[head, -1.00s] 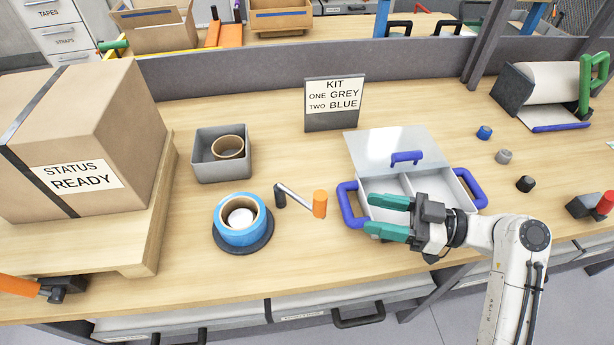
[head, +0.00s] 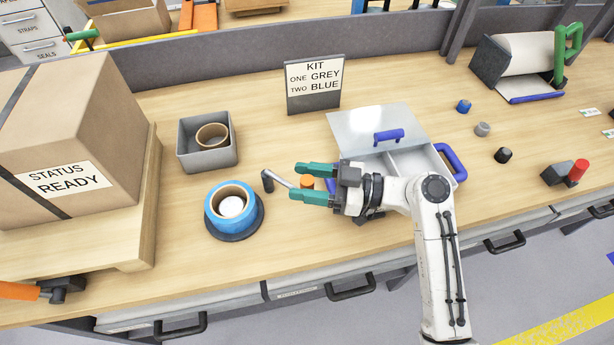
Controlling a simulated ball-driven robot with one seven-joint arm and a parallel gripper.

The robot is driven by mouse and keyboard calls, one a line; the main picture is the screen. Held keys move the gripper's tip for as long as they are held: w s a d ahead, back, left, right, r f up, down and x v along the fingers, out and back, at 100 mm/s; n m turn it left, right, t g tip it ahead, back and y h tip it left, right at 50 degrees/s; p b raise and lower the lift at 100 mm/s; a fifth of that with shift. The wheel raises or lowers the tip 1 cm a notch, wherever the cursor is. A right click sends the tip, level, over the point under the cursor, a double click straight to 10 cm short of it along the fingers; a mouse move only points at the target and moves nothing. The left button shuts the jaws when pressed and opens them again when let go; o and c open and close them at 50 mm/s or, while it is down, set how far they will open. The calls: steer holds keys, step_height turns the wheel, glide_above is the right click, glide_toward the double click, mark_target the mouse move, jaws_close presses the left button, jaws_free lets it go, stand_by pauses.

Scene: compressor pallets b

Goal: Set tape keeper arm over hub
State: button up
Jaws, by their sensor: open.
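The keeper arm is a thin grey rod (head: 281,179) on a dark pivot post (head: 267,180), with an orange grip (head: 307,183) at its right end. It points right, away from the hub. The white hub (head: 231,206) sits inside a blue tape roll (head: 213,213) on a dark round base, left of the post, uncovered. My gripper (head: 296,182) is open, with green fingers pointing left. The orange grip shows between the two fingers, partly hidden by them. I cannot tell whether they touch it.
A grey bin (head: 207,159) with a brown ring stands behind the tape roll. An open grey case (head: 408,161) with blue handles lies behind and right of my gripper. A kit sign (head: 315,85) stands behind. A large carton (head: 75,130) fills the left.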

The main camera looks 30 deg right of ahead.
jaws_close()
stand_by(0.5)
